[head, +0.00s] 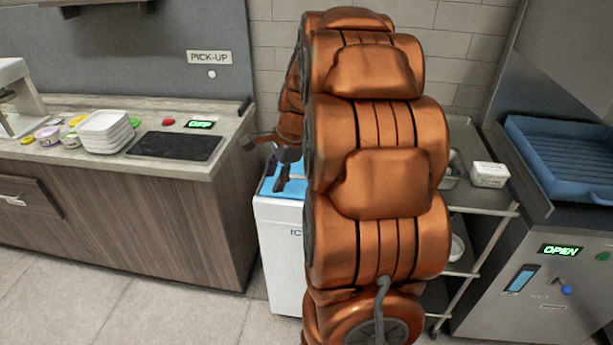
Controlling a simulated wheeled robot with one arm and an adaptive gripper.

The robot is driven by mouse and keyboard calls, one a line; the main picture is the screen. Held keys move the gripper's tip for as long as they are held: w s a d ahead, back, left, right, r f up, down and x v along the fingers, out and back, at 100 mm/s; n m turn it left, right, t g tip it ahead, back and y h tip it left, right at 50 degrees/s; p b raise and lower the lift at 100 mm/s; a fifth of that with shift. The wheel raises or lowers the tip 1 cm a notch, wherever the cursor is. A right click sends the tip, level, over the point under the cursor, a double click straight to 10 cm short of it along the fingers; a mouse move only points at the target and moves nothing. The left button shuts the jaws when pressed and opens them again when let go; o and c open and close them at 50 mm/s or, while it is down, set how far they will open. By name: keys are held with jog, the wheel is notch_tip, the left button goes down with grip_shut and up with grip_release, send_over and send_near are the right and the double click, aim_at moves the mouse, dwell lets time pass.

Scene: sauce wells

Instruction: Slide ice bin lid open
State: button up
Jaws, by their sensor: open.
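The white ice bin (279,245) stands between the counter and the metal cart, with the letters "IC" showing on its front. Its top has a light blue surface (291,188); I cannot tell whether that is the lid or the inside. My gripper (265,162) is at the upper left of the bin's top, with its dark fingers apart and nothing seen between them. I cannot tell whether it touches the bin. My orange arm hides the right part of the bin and much of its top.
The counter (225,150) to the left holds stacked white trays (105,131), a dark flat pad (177,146) and small containers. A metal cart (485,197) with a white tub (489,174) stands right. A machine with a blue tray (565,160) is far right. Floor is clear front left.

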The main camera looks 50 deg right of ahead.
aim_at(304, 176)
jog(key=d+f+m+t+h, duration=0.1)
jog(key=d+f+m+t, duration=0.15)
jog(key=d+m, duration=0.85)
jog(key=shift+w+d+f+n+g, duration=0.1)
jog(key=shift+w+d+f+n, duration=0.55)
jog(key=shift+f, duration=0.55)
jog(key=shift+w+d+f+n+g, duration=0.15)
jog(key=shift+w+d+f+n, duration=0.45)
jog(key=shift+f, duration=0.55)
jog(key=shift+w+d+f+n+g, duration=0.1)
jog(key=shift+w+d+f+n, duration=0.55)
jog(key=shift+f, duration=0.55)
jog(key=shift+a, duration=0.1)
jog(key=shift+c, duration=0.3)
grip_shut()
